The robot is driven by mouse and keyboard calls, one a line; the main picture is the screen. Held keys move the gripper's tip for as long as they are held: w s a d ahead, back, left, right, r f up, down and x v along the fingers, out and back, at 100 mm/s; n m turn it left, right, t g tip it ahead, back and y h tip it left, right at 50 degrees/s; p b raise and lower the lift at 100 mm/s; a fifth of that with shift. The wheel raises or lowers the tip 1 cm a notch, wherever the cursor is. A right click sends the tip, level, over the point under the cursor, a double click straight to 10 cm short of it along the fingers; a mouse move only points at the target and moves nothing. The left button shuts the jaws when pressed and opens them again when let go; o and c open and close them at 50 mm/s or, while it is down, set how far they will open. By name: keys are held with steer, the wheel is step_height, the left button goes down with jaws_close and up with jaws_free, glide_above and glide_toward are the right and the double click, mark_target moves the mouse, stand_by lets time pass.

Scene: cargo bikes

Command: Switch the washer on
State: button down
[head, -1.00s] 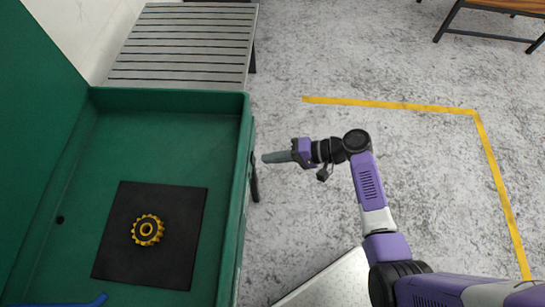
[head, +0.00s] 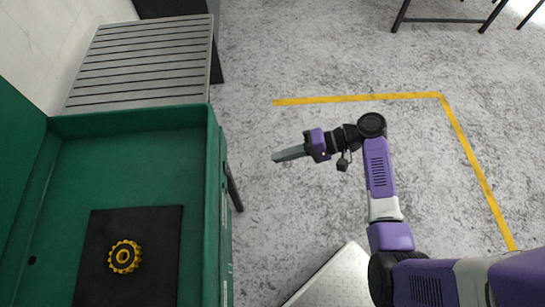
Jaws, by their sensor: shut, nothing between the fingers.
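The washer is a green basin (head: 165,122) at the left of the head view, with a raised green lid or back panel (head: 18,165) at its left. Inside it a yellow toothed sprocket (head: 125,256) lies on a black mat (head: 163,228). A dark bar (head: 234,187) shows on the basin's right outer side; I cannot tell what it is. No switch can be made out. My gripper (head: 280,156) is shut and empty, over the floor to the right of the basin, pointing left toward it and apart from it.
A grey slatted bench (head: 145,62) stands behind the basin. Yellow tape (head: 360,98) marks the open speckled floor (head: 330,55). A dark-legged table or bench (head: 445,20) is at the top right. The floor around my gripper is clear.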

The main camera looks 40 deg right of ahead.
mark_target(226, 169)
stand_by(0.3)
steer(key=shift+w+a+r+g+h, duration=0.1)
steer(key=shift+a+r+g+h, duration=0.2)
steer(key=shift+r+g+h, duration=0.5)
steer(key=shift+a+f, duration=0.1)
steer(key=shift+f, duration=0.05)
steer(key=w+r+p+x, duration=0.1)
steer(key=x, duration=1.2)
steer(key=shift+a+r, duration=0.15)
steer(key=shift+a, duration=0.35)
